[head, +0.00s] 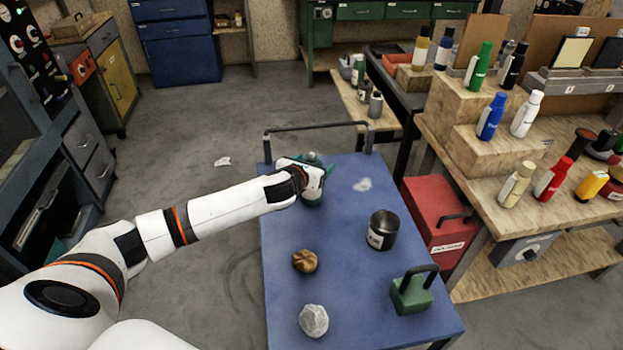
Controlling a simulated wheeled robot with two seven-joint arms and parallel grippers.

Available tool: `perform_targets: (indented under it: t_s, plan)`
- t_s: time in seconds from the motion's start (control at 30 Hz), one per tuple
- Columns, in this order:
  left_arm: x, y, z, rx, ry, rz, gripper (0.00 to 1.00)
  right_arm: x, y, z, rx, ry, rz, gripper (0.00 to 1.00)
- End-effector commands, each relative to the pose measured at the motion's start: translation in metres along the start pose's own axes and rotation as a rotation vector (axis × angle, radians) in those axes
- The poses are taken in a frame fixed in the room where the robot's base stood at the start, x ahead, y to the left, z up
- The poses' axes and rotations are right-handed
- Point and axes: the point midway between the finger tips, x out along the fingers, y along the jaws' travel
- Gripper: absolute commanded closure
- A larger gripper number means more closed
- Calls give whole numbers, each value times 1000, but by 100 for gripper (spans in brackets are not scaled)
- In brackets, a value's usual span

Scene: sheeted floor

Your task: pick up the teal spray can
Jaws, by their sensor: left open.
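The teal spray can (312,203) stands at the far end of the blue cart top (340,230), in the head view. My right gripper is out of view.
The cart also bears a dark can (382,230), a brown lump (305,261), a grey lump (313,320) and a green block with a handle (411,294). A handrail (318,126) borders its far end. A wooden bench (490,215) with several bottles stands right.

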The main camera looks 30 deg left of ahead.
Motion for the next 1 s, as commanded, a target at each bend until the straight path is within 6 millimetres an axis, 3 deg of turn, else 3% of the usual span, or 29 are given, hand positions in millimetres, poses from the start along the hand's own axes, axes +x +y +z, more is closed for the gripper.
perform_targets:
  t_s: [0.37, 0.67, 0.87, 1.0]
  plan:
    - [10, 0, 1, 1, -1, 0, 26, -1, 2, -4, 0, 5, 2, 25]
    - [9, 0, 1, 0, -1, 0, 75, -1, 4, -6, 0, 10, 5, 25]
    - [9, 0, 0, 0, 0, 0, 75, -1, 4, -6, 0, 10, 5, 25]
    - [5, 0, -12, 0, 4, 0, 75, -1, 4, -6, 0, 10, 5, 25]
